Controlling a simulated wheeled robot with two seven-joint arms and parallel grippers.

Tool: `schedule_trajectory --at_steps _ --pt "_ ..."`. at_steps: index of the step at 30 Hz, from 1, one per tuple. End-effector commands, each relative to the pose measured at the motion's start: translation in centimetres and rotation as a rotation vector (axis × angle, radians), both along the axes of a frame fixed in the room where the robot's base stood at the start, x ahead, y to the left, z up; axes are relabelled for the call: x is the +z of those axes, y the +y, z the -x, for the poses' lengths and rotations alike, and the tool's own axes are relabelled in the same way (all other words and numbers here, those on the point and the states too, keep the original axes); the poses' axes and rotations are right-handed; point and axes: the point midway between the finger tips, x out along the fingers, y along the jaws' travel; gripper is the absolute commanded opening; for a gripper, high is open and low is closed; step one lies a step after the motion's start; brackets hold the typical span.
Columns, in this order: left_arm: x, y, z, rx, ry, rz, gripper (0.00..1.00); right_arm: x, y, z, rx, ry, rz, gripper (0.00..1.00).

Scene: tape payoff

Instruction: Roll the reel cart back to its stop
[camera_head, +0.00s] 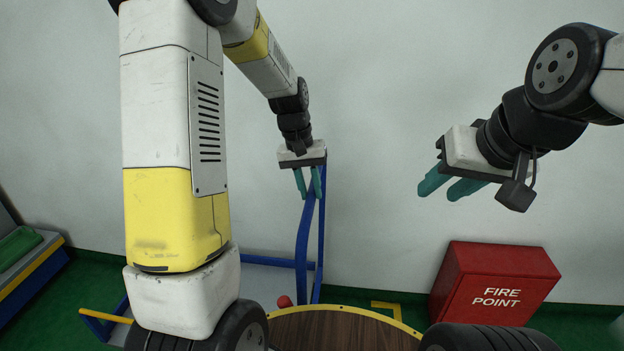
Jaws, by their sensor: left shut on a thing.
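The reel cart shows in part behind my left arm. It seems to be a blue frame with tall blue uprights (321,235), and a low blue side with a yellow bar (106,316) at the lower left. My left gripper (308,194) points down at the top of the uprights, its teal fingers shut on a blue bar of the frame. My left forearm hides much of the cart, and no reel can be made out. My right gripper (442,193) hangs in the air at the right, open and empty, its teal fingers pointing left.
A red FIRE POINT box (495,285) stands against the wall at the right. A yellow corner mark (400,308) lies on the green floor left of it. A grey, blue and yellow unit with a green item (18,246) stands at the far left. The pale wall (390,80) closes off the back.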

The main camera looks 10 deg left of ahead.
Motion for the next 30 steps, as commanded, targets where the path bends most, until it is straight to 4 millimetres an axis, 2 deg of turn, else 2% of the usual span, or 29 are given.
schedule_trajectory --at_steps 1,5,24,30 --pt "0.0 -1.8 0.1 -0.011 0.001 0.01 0.0 0.0 0.0 0.0 0.0 0.0 0.0 0.36" --pt "0.1 -4.9 0.2 -0.015 0.001 0.011 0.0 0.0 0.0 0.0 0.0 0.0 0.0 0.36" --pt "0.0 -22.6 0.2 -0.014 0.001 0.009 0.0 0.0 0.0 0.0 0.0 0.0 0.0 0.36" --pt "0.0 -27.3 0.2 -0.011 0.001 0.008 0.0 0.0 0.0 0.0 0.0 0.0 0.0 0.36"
